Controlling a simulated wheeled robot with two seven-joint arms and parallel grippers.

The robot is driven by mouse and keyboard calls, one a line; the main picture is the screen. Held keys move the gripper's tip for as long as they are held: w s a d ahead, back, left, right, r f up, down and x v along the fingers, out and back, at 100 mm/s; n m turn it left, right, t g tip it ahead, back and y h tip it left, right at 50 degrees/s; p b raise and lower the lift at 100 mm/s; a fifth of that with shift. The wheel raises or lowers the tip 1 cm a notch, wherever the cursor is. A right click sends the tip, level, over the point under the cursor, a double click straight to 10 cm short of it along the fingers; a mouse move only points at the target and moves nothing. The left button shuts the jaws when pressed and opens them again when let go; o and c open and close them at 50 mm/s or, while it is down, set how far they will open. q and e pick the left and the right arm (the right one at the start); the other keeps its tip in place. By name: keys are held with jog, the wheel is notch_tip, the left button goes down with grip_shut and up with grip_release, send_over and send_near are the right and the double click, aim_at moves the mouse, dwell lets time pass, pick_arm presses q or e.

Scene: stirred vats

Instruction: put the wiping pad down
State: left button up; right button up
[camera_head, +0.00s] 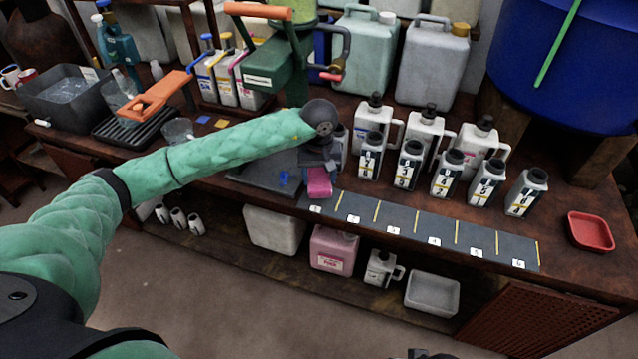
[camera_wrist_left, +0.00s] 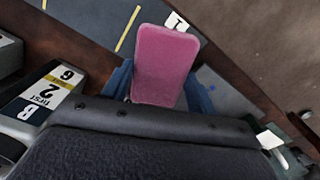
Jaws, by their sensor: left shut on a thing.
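The wiping pad (camera_head: 319,182) is a pink block at the front of the bench, near the left end of the numbered strip. My left gripper (camera_head: 318,165) is shut on it from above. In the left wrist view the pad (camera_wrist_left: 163,62) sticks out between the two blue fingers of the gripper (camera_wrist_left: 160,90). I cannot tell whether the pad touches the surface below. A dark part at the bottom edge of the head view may be my right gripper, but its fingers do not show clearly.
The dark numbered strip (camera_head: 405,222) runs along the front edge, its slots bare. Several labelled bottles (camera_head: 409,165) stand behind it. A red tray (camera_head: 590,232) sits at the right end. A dark flat plate (camera_head: 262,180) lies left of the pad. A green press (camera_head: 275,65) stands behind.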

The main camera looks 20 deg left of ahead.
aim_at(319, 179)
pick_arm(q)
jog(key=shift+f+p, duration=0.65)
jog(key=shift+f, duration=1.35)
pick_arm(e)
jog(key=shift+s+d+r, duration=0.2)
jog(key=shift+d+r, duration=0.3)
jog(key=shift+r, duration=0.05)
jog(key=shift+s+d+r, duration=0.2)
jog(key=shift+d+r, duration=0.3)
jog(key=shift+r, duration=0.05)
jog(key=shift+a+f, duration=0.1)
pick_arm(q)
jog(key=shift+f, duration=0.1)
pick_arm(e)
jog(key=shift+w+a+f, duration=0.15)
jog(key=shift+a+f, duration=0.05)
jog(key=shift+a, duration=0.05)
pick_arm(q)
jog(key=o, duration=0.8)
jog(key=shift+o, duration=1.2)
pick_arm(e)
jog(key=shift+d, duration=0.15)
